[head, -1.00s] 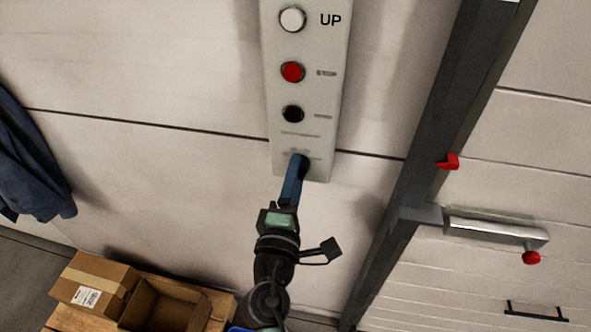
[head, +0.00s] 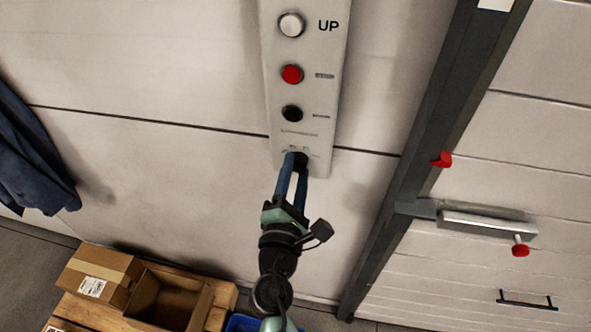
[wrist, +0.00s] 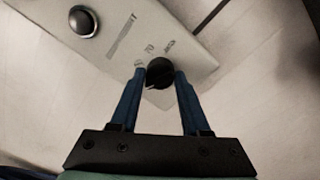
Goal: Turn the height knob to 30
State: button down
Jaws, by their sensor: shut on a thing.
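The control panel (head: 330,92) is a tall light-grey plate on the wall, with a white button marked UP (head: 291,25), a red button (head: 292,74) and a black button (head: 292,113). The dark round height knob (wrist: 160,73) sits at its lower end, with small marks around it that I cannot read fully. My gripper (wrist: 161,76) has its two blue fingers on either side of the knob, shut on it. In the head view the fingers (head: 294,162) partly cover the knob.
A dark steel post (head: 425,150) stands right of the panel. A metal bar with a red knob (head: 520,250) is mounted beyond it. Cardboard boxes (head: 98,275) lie on a wooden pallet below left. A blue coat (head: 35,160) hangs at the far left.

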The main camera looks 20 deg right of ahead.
jog(key=shift+f, duration=0.15)
jog(key=shift+c, duration=2)
grip_release()
jog(key=b+v, duration=0.3)
jog(key=v, duration=1)
